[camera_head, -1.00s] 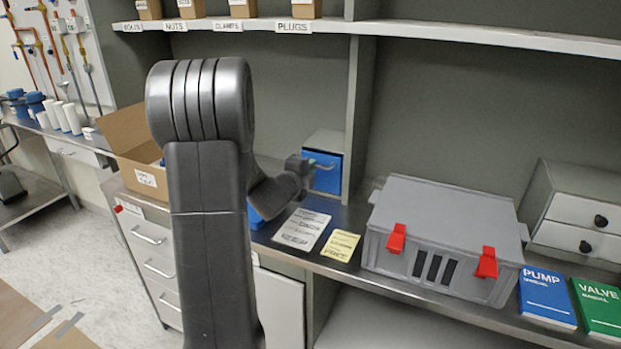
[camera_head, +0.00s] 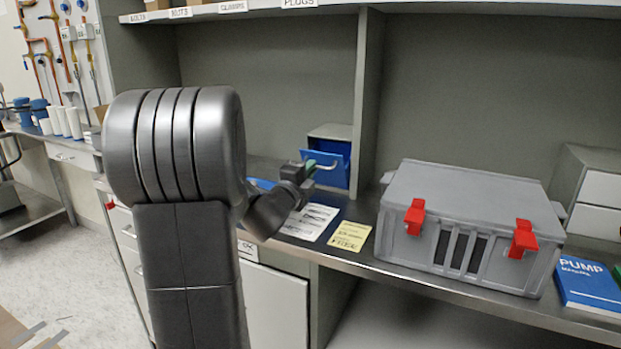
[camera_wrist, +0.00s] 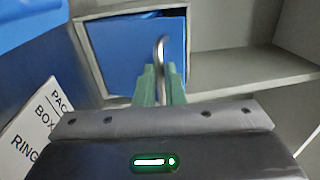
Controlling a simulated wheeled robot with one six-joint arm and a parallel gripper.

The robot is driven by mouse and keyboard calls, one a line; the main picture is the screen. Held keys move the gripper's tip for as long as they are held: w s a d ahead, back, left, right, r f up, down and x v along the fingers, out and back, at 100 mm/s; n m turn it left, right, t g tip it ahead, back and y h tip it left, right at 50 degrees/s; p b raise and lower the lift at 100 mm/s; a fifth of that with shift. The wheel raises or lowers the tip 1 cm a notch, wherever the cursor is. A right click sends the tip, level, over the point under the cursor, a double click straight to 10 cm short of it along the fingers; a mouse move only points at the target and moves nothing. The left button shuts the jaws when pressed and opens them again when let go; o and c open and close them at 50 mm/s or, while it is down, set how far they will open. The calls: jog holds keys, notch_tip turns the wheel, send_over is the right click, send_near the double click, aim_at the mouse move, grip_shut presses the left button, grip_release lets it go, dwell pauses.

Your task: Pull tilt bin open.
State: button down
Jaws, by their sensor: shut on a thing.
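The tilt bin is a blue-fronted bin (camera_head: 318,156) in a grey housing on the bench, beside the upright divider. Its front leans outward at the top, with a gap above it. The front also shows in the wrist view (camera_wrist: 118,62), with a dark gap along its top edge. A curved metal handle (camera_wrist: 160,48) stands out from the front. My gripper (camera_wrist: 159,84) has its green fingertips shut on this handle. In the head view my gripper (camera_head: 309,168) is at the left of the bin front. My arm hides part of the bench.
A grey case (camera_head: 465,215) with red latches stands to the right. A white sheet (camera_head: 309,221) and a yellow note (camera_head: 350,236) lie in front of the bin. A blue book (camera_head: 592,285) is at the far right. An upright divider (camera_head: 366,100) stands close beside the bin.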

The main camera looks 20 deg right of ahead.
jog(key=shift+s+a+f+b, duration=0.15)
jog(key=shift+a+f+b, duration=0.05)
jog(key=shift+f+b, duration=0.2)
jog(key=shift+s+a+f+b, duration=0.15)
jog(key=shift+f+b, duration=0.25)
jog(key=shift+f, duration=0.1)
jog(key=c, duration=1.5)
grip_release()
jog(key=shift+w+d+f, duration=0.1)
jog(key=shift+d, duration=0.05)
jog(key=shift+a, duration=0.2)
jog(key=v, duration=1.3)
jog(key=shift+s+a, duration=0.2)
jog(key=shift+s, duration=0.1)
